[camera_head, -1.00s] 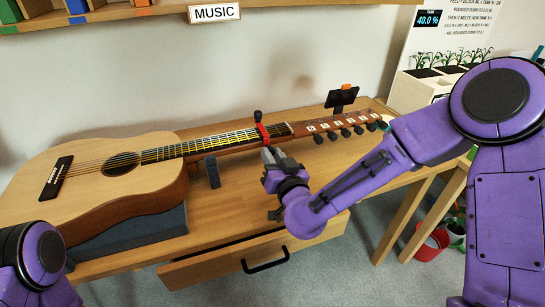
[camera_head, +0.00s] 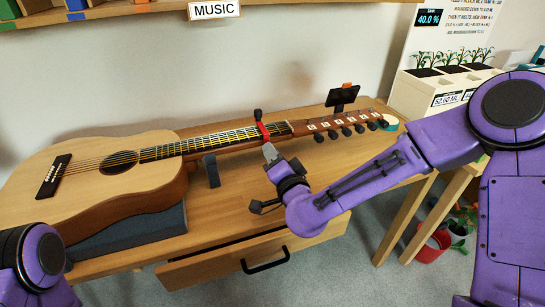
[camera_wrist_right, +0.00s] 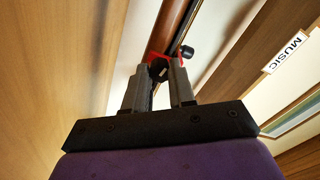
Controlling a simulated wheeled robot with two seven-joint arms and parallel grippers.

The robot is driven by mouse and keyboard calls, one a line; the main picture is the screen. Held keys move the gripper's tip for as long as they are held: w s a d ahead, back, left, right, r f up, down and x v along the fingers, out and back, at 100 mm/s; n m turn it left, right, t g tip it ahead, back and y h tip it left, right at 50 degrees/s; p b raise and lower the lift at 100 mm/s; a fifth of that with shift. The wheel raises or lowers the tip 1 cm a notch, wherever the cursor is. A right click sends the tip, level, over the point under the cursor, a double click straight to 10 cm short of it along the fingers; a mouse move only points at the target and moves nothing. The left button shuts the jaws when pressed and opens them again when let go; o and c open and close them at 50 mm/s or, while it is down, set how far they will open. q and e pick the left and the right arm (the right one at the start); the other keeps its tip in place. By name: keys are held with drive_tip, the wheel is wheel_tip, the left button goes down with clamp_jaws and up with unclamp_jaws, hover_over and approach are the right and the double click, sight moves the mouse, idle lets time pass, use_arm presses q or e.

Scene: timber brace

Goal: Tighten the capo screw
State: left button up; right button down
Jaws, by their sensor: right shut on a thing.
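The guitar (camera_head: 100,182) lies on the wooden bench with its neck pointing right. A red capo (camera_head: 263,130) is clamped around the neck; it also shows in the wrist view (camera_wrist_right: 180,61), with a black knob (camera_wrist_right: 187,52) on its far side. My right gripper (camera_head: 270,153) is just below the capo, on the near side of the neck. In the wrist view its fingers (camera_wrist_right: 160,78) are shut on the capo's dark screw (camera_wrist_right: 157,70), which they partly hide. My left gripper is out of view.
A grey neck support (camera_head: 212,171) stands under the neck. A dark device (camera_head: 342,97) sits at the headstock (camera_head: 330,124). An open drawer (camera_head: 215,265) juts out in front.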

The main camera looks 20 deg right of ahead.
drive_tip(key=shift+f+m+b, duration=0.1)
drive_tip(key=shift+m+b, duration=2.6)
drive_tip(key=shift+m, duration=4.9)
drive_tip(key=c, duration=0.9)
unclamp_jaws()
drive_tip(key=shift+c, duration=0.2)
